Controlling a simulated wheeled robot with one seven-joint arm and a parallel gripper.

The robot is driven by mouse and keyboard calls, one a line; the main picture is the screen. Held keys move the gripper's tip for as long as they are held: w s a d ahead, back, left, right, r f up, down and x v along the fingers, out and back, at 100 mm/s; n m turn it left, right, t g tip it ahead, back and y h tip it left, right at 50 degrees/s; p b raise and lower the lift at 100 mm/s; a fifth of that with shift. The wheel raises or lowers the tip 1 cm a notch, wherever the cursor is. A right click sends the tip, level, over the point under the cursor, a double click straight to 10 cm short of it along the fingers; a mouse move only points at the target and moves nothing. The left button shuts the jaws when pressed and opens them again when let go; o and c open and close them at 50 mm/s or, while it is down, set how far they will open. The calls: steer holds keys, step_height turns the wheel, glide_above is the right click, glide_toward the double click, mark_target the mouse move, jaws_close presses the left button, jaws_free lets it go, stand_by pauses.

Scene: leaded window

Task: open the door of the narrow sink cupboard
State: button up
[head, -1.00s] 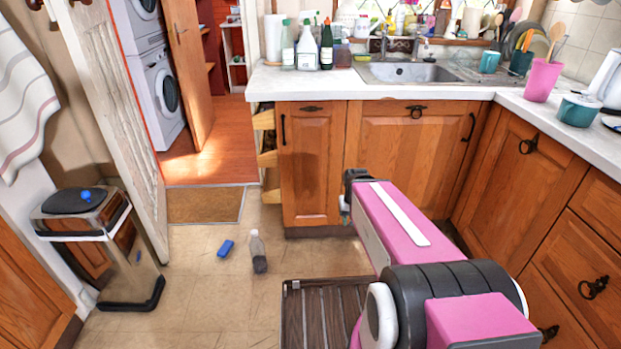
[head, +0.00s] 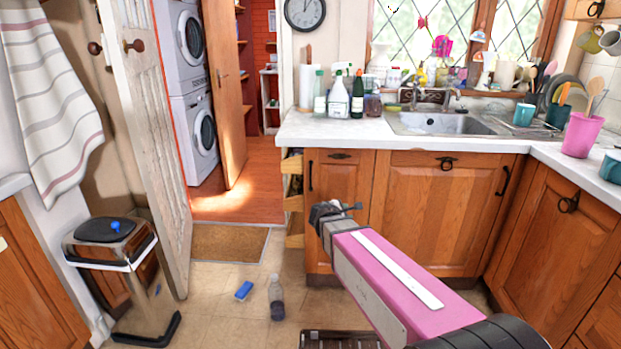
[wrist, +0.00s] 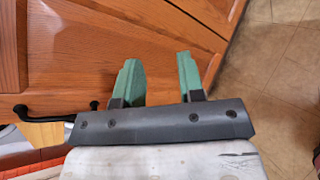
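The narrow sink cupboard door (head: 338,180) is brown wood and shut, at the left end of the sink counter in the head view. A black upright bar handle (head: 310,176) is on its left edge. My gripper (head: 332,212) is in front of this door, below and right of the handle; its fingers are unclear there. In the wrist view, my gripper (wrist: 157,68) has its two green fingers apart with nothing between them. Wood panelling (wrist: 90,50) lies behind them, and a black bar handle (wrist: 50,117) shows to their left, outside the fingers.
The wider sink cupboard (head: 438,215) is right of the narrow one. A bottle (head: 276,298) and a blue block (head: 244,290) lie or stand on the floor. A bin (head: 125,270) stands at the left. Floor between bin and cupboard is mostly clear.

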steer(key=w+a+r+n+t+y, duration=0.2)
steer(key=w+a+r+n+t, duration=0.15)
steer(key=a+n, duration=0.4)
steer(key=w+a+r+n+t+y, duration=0.2)
steer(key=a+r+n+t, duration=0.3)
steer(key=a, duration=0.4)
steer(key=g, duration=0.2)
glide_above(311, 190)
steer(key=shift+w+a+f+n+t, duration=0.15)
steer(key=shift+w+f+n+t, duration=0.15)
steer(key=shift+f+n, duration=0.25)
jaws_close()
